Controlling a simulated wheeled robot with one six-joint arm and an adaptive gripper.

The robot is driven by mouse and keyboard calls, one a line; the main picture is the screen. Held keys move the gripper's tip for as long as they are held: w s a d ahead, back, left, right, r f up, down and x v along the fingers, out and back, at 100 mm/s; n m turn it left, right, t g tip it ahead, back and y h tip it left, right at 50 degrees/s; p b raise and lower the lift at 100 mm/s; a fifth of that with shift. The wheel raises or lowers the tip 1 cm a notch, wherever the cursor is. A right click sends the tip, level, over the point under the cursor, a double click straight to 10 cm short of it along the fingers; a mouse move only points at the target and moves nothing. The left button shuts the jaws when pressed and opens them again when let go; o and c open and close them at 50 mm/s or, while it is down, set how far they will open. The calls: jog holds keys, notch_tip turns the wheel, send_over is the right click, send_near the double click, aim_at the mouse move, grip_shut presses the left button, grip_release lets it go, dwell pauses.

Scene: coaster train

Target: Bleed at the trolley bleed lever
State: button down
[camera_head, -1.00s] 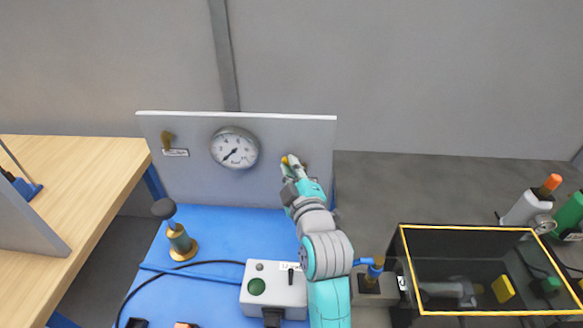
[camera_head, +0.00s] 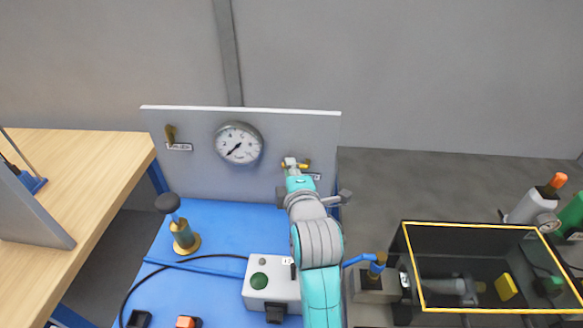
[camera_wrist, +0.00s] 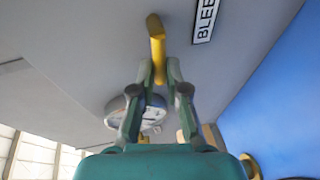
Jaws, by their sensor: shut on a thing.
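The yellow bleed lever (camera_wrist: 156,40) stands on the grey panel beside a white label reading "BLEE…" (camera_wrist: 205,20), the rest cut off. In the wrist view my gripper (camera_wrist: 159,70) has its two fingers closed around the lever's near end. In the head view my gripper (camera_head: 293,164) is at the panel's right part, and a bit of the yellow lever (camera_head: 304,166) shows beside the fingers. The fingers hide most of the lever there, so its exact angle is hard to tell.
A round gauge (camera_head: 239,143) and a second brass lever (camera_head: 171,134) with a label are on the panel to the left. A black-knobbed brass valve (camera_head: 181,232) and a grey control box (camera_head: 271,281) sit on the blue trolley top. A yellow-edged dark bin (camera_head: 412,262) stands right.

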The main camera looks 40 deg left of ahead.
jog(key=shift+f, duration=0.15)
dwell(0.4)
jog(key=c, duration=1.2)
grip_release()
jog(key=v, duration=1.2)
jog(key=shift+a, duration=0.1)
